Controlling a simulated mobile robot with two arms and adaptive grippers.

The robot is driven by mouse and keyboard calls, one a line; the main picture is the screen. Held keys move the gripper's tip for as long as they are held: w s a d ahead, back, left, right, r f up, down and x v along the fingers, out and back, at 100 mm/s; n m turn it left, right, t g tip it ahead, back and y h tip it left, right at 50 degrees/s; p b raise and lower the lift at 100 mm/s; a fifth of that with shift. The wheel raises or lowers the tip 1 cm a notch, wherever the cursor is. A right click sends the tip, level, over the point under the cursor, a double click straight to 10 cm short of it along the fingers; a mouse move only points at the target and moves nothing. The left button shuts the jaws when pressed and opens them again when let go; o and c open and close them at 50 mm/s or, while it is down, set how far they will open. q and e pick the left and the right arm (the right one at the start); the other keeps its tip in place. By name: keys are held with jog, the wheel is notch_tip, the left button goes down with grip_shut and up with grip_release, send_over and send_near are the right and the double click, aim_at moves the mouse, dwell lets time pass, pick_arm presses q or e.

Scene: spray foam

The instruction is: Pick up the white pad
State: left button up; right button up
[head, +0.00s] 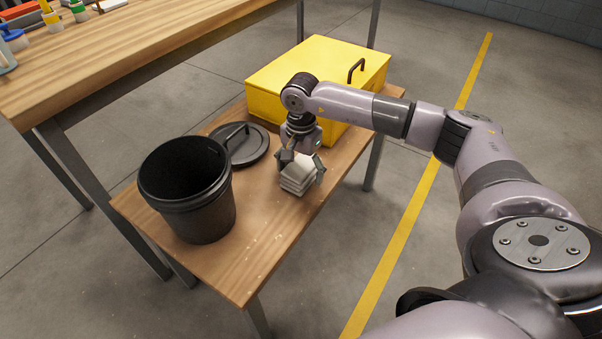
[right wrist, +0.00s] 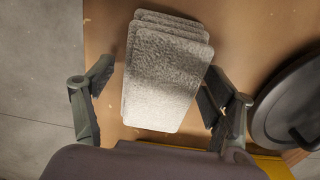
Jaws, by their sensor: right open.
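A small stack of white pads (head: 297,175) lies on the low wooden table, in front of the yellow box. In the right wrist view the stack of pads (right wrist: 165,75) shows from above, its layers slightly offset. My right gripper (head: 301,162) is over the stack with its fingers apart. In the right wrist view the right gripper (right wrist: 155,105) has one finger on each side of the near part of the stack, with a gap at the left finger. The right finger is very close to the pads; I cannot tell whether it touches. My left gripper is not in view.
A black bucket (head: 190,190) stands open at the table's left end. Its black lid (head: 241,146) lies flat beside the stack. A yellow box (head: 318,82) with a black handle stands behind. The low table (head: 245,255) is bare at the front. A taller workbench (head: 130,50) stands at upper left.

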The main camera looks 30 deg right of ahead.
jog(key=shift+c, duration=0.4)
jog(key=c, duration=1.2)
jog(key=shift+r, duration=0.1)
notch_tip(320, 180, up, 6)
jog(key=shift+w+f+p, duration=0.1)
jog(key=shift+p, duration=0.65)
notch_tip(320, 180, up, 10)
jog(key=p, duration=0.2)
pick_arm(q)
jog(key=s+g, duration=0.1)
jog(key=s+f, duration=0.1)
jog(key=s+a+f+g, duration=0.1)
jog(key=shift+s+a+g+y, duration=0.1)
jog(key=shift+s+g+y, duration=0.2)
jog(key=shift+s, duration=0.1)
pick_arm(e)
notch_tip(320, 180, up, 4)
send_over(301, 165)
